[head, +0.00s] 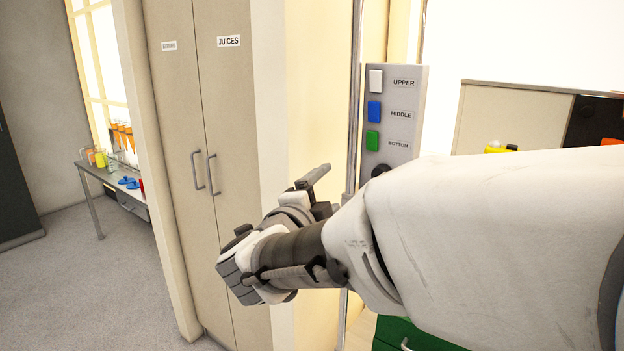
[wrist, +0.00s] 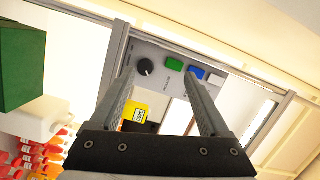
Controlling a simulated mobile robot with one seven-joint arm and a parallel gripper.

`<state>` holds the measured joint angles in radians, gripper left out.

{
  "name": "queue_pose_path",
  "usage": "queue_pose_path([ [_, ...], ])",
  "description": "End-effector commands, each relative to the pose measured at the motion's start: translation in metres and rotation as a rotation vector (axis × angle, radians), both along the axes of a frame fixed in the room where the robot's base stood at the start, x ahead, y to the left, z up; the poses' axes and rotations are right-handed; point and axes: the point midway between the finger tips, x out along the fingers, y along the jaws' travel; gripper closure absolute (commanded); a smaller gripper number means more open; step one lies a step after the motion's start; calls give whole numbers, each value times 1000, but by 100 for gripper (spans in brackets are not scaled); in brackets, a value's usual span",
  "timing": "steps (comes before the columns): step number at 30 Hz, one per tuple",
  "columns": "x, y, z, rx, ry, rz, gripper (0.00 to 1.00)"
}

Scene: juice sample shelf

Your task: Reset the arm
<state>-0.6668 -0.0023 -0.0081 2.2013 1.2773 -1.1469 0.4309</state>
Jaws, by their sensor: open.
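My gripper (head: 318,178) is at the end of my outstretched arm, in front of the cabinet's side and left of the grey button panel (head: 405,108) in the head view. In the wrist view my gripper (wrist: 159,76) is open, its two fingers apart, with nothing held between them. Beyond the fingertips, the panel shows a black knob (wrist: 145,67), a green button (wrist: 174,64), a blue button (wrist: 196,72) and a white button (wrist: 215,79). In the head view the buttons are labelled upper, middle and bottom. My arm hides part of the area right of the panel.
A tall cabinet (head: 228,120) labelled juices has closed doors with handles. A table (head: 95,172) with colored glassware stands at the far left. Several red and orange containers (wrist: 35,158) and a green box (wrist: 20,65) show in the wrist view. Grey floor (head: 90,280) is clear at left.

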Motion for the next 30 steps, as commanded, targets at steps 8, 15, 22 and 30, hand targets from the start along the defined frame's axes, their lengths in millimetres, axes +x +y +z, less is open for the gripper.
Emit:
queue_pose_path([
  [8,1,11,36,-180,106,393,20],
  [15,-38,11,29,-432,274,674,20],
  [22,-101,-16,-5,-700,529,873,20],
  [30,-192,-78,-54,-933,922,1006,20],
])
